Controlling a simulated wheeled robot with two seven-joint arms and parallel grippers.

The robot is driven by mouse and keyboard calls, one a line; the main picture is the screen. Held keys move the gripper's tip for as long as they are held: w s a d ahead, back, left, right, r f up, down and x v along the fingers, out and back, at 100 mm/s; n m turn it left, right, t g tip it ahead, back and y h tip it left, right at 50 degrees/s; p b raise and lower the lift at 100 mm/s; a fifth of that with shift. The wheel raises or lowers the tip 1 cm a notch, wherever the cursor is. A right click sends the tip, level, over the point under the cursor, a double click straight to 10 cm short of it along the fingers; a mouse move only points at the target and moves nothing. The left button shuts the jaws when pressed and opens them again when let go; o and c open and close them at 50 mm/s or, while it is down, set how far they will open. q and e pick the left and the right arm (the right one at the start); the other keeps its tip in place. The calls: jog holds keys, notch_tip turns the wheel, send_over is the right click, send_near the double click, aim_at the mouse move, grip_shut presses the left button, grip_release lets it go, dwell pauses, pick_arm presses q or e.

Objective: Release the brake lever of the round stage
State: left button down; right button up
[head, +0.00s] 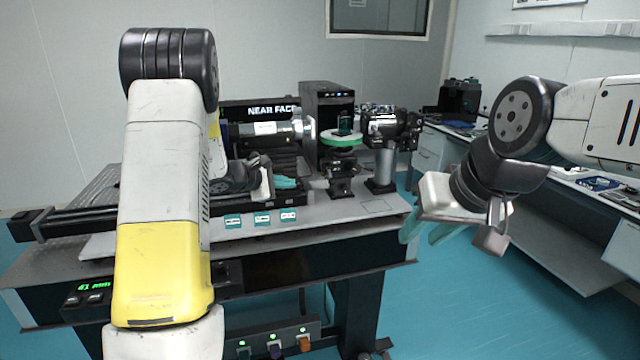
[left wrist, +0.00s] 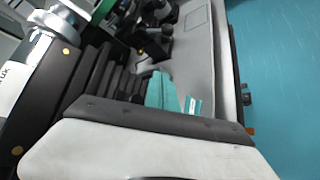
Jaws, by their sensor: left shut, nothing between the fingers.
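The round stage (head: 342,139) has a green rim and stands on a black mount at the right of the optical table, with a small dark piece on top. I cannot make out its brake lever at this size. My left gripper (head: 286,183) reaches over the table, left of and nearer than the stage. Its teal fingers are shut and empty, and they also show in the left wrist view (left wrist: 162,90). My right gripper (head: 428,232) hangs off the table's right end, its teal fingers apart and empty.
A silver cylinder (head: 275,128) lies behind my left gripper beside the "NEAR FACE" sign (head: 270,110). A black instrument on a grey post (head: 384,165) stands right of the stage. Small teal labels (head: 262,218) line the table's front edge (head: 330,228). The front right tabletop is clear.

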aim_at(331, 177)
pick_arm(q)
jog(key=x, duration=1)
jog(key=shift+f, duration=0.15)
jog(key=d, duration=0.1)
jog(key=d+r, duration=0.1)
jog(key=s+d, duration=0.1)
jog(key=shift+d+r, duration=0.25)
jog(key=shift+r, duration=0.15)
